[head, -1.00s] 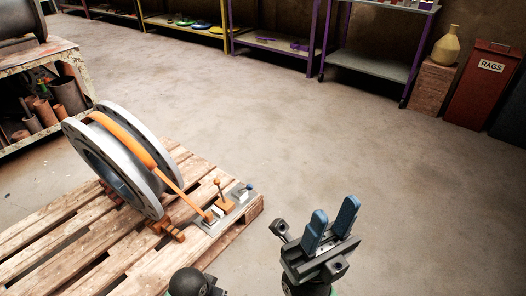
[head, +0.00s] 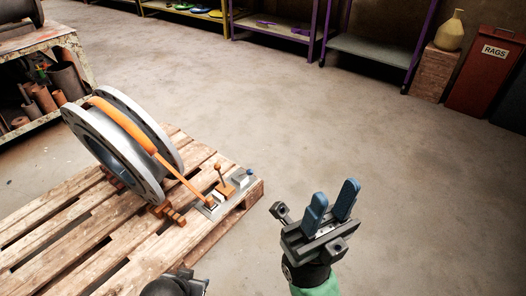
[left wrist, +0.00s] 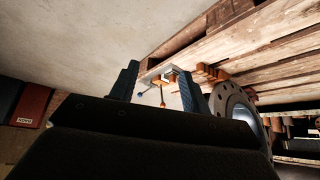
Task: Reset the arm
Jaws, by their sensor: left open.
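My right gripper (head: 334,195) shows in the head view, its two blue fingers pointing up and apart with nothing between them. It is over bare floor, to the right of the pallet. My left gripper (left wrist: 159,68) shows in the left wrist view, with blue fingers wide apart and empty. Beyond its fingers are the pallet, a small lever fixture and a flange. In the head view only a dark part of an arm of mine (head: 173,285) shows at the bottom edge; left fingers are not visible there.
A wooden pallet (head: 95,238) carries a grey flanged pipe (head: 95,140) with an orange strap (head: 125,125) running to a lever fixture (head: 228,190). A worn cart (head: 70,45) stands at left. Shelves (head: 365,48) and a rag bin (head: 484,80) line the back. The middle floor is clear.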

